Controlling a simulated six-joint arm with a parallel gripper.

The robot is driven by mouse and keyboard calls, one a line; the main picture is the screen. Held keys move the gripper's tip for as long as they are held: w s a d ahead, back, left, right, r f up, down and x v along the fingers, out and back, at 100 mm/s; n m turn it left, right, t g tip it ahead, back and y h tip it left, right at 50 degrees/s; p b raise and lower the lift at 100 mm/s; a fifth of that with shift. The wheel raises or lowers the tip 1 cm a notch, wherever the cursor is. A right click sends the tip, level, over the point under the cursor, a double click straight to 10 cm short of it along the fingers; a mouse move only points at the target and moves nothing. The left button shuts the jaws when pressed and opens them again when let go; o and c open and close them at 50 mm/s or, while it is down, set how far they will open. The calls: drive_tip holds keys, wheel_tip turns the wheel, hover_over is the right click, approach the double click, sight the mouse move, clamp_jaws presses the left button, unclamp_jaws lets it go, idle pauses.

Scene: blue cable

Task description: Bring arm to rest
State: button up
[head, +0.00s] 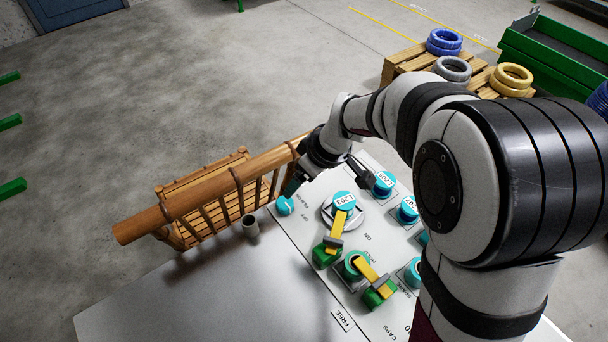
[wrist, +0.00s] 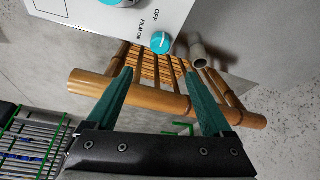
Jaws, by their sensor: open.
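My gripper (head: 325,180) hangs above the far left part of the white control panel (head: 300,212), at the end of my arm reaching in from the right. In the wrist view its two dark green fingers (wrist: 158,75) are spread apart with nothing between them. A wooden slatted rack with a thick bamboo rail (head: 190,195) shows beyond the panel edge; in the wrist view the rail (wrist: 150,100) lies behind the fingers. A blue coil (head: 444,40) sits on a wooden pallet at the back right. My arm hides part of the panel.
The panel carries teal knobs, including a film switch knob (head: 284,205), and yellow-and-green levers (head: 333,242). A small grey cylinder (head: 250,226) stands at its left edge. Grey (head: 452,68) and yellow coils (head: 513,78) lie near a green bin (head: 555,55). Floor at left is mostly clear.

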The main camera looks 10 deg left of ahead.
drive_tip(key=shift+s+d+r, duration=0.1)
drive_tip(key=shift+d+r, duration=0.05)
drive_tip(key=shift+r, duration=0.15)
drive_tip(key=s+d+r+m+g, duration=0.1)
drive_tip(key=s+d+m, duration=0.3)
drive_tip(key=s, duration=0.4)
drive_tip(key=s+d+r+m+h, duration=0.1)
drive_tip(key=s+d+r+m, duration=0.1)
drive_tip(key=s+d+m, duration=0.3)
drive_tip(key=s+d+r+m+g+h, duration=0.1)
drive_tip(key=s+d+m, duration=0.3)
drive_tip(key=s+m, duration=0.4)
drive_tip(key=s+r, duration=0.1)
drive_tip(key=s, duration=0.4)
drive_tip(key=shift+d+g, duration=0.2)
drive_tip(key=shift+g, duration=0.1)
drive_tip(key=shift+r, duration=0.1)
